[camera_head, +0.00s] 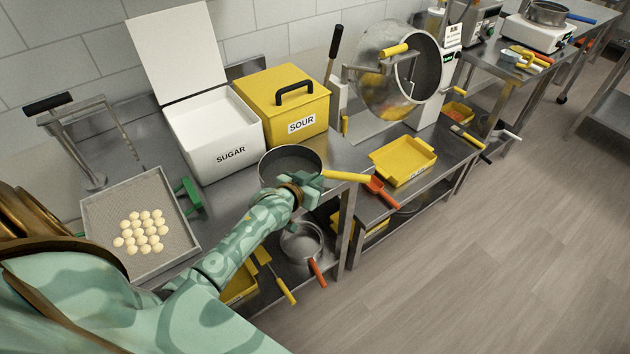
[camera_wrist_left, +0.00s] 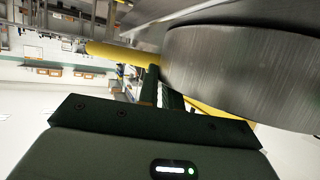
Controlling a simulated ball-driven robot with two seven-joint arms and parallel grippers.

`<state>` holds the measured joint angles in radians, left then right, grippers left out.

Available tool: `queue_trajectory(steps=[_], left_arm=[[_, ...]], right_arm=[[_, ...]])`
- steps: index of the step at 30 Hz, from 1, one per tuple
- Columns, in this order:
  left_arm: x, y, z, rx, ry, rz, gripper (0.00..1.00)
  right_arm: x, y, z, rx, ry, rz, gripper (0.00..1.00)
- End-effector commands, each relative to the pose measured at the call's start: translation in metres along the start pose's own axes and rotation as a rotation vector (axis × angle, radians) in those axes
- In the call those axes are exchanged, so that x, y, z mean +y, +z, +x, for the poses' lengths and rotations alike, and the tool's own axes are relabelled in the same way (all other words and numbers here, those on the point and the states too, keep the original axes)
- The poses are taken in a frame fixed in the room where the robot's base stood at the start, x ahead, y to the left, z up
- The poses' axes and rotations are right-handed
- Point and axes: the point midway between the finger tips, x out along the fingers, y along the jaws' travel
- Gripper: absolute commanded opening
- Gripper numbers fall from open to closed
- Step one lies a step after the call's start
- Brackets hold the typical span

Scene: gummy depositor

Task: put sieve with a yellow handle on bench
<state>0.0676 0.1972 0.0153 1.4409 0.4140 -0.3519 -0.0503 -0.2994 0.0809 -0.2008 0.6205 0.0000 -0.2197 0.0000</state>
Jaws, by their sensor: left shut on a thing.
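The sieve with a yellow handle (camera_head: 290,157) is a round metal pan at the front edge of the steel bench (camera_head: 235,192), just in front of the sugar and sour bins. Its yellow handle (camera_head: 345,176) points right, past the bench edge. My left gripper (camera_head: 308,184) is shut on the handle close to the pan. In the left wrist view the sieve's metal side (camera_wrist_left: 240,75) fills the upper right, and the handle (camera_wrist_left: 115,52) passes between the fingers. I cannot tell whether the sieve touches the bench. My right gripper is not in view.
A white SUGAR bin (camera_head: 215,140) with its lid up and a yellow SOUR bin (camera_head: 285,100) stand behind. A yellow tray (camera_head: 402,160) and drum machine (camera_head: 395,65) are right. Another pan (camera_head: 302,242) is below.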

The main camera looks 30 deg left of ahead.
Motion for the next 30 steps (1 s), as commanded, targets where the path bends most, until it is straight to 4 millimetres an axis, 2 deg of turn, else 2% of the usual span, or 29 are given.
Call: queue_trajectory(steps=[6, 7, 9, 19, 23, 30], left_arm=[[0.0, 0.002, 0.001, 0.001, 0.0, 0.0, 0.0], [0.0, 0.002, 0.001, 0.0, 0.0, 0.0, 0.15], [0.0, 0.002, 0.0, 0.0, 0.0, 0.0, 0.28], [0.0, -0.002, -0.003, 0.0, 0.0, -0.001, 0.28], [0.0, -0.002, -0.024, 0.0, 0.0, 0.0, 0.28], [0.0, -0.002, -0.081, -0.002, 0.0, 0.0, 0.28]], right_arm=[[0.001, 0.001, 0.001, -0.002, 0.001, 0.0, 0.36], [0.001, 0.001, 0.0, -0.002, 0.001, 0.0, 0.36], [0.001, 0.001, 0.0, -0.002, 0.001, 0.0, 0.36], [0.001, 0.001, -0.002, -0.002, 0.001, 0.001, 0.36], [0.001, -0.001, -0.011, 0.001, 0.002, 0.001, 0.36], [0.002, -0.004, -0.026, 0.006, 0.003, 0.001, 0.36]])
